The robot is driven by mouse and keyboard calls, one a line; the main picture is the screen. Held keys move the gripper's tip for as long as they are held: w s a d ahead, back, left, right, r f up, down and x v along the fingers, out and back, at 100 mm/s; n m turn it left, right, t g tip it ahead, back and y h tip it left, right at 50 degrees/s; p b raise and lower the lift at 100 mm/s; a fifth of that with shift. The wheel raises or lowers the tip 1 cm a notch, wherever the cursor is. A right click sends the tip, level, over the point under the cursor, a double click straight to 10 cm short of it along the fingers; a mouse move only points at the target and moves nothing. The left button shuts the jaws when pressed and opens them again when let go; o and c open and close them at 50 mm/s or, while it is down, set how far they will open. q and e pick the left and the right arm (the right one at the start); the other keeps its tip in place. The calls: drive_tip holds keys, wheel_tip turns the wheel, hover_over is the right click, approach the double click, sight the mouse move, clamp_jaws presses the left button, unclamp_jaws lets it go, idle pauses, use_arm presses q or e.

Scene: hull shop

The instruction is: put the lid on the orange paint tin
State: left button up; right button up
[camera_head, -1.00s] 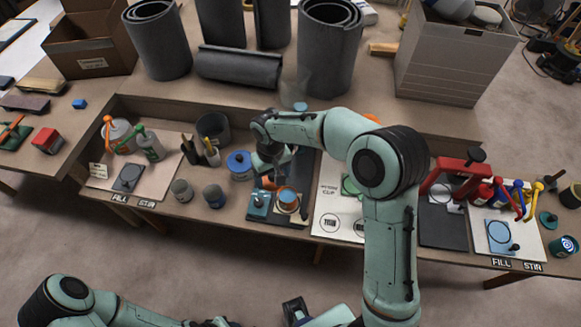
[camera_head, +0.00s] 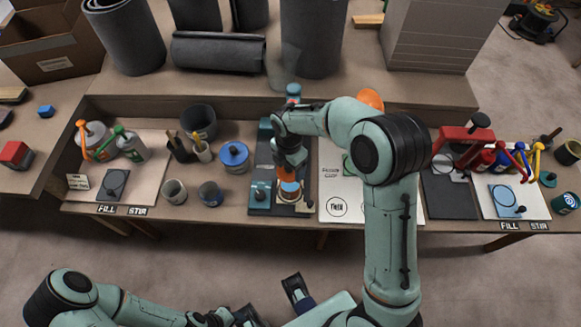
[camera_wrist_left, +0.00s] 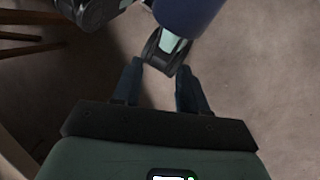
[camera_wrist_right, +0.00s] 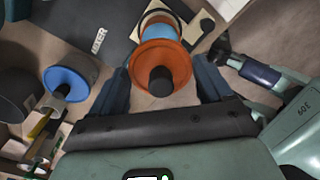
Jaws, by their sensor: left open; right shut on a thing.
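An orange lid (camera_wrist_right: 172,55) with a black knob is between the fingers of my right gripper (camera_wrist_right: 162,78), which is shut on it. In the head view the lid (camera_head: 287,175) hangs under the right gripper (camera_head: 290,163), right at the orange paint tin (camera_head: 289,191). My left gripper (camera_wrist_left: 158,85) is open and empty above the floor, away from the bench.
A blue-lidded tin (camera_head: 234,156) stands left of the orange tin. A teal block with a black knob (camera_head: 260,195) is close beside it. A red clamp-like frame (camera_head: 462,136) and several coloured-handled bottles are at the right.

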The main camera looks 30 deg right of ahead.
drive_tip(key=shift+s+d+f+n, duration=0.15)
drive_tip(key=shift+f+n, duration=0.2)
drive_tip(key=shift+n, duration=0.35)
drive_tip(key=shift+f+b, duration=1.05)
drive_tip(key=shift+f, duration=0.05)
drive_tip(key=shift+f+b, duration=1.35)
drive_tip(key=shift+f, duration=0.65)
drive_tip(key=shift+f, duration=0.1)
drive_tip(key=o, duration=0.9)
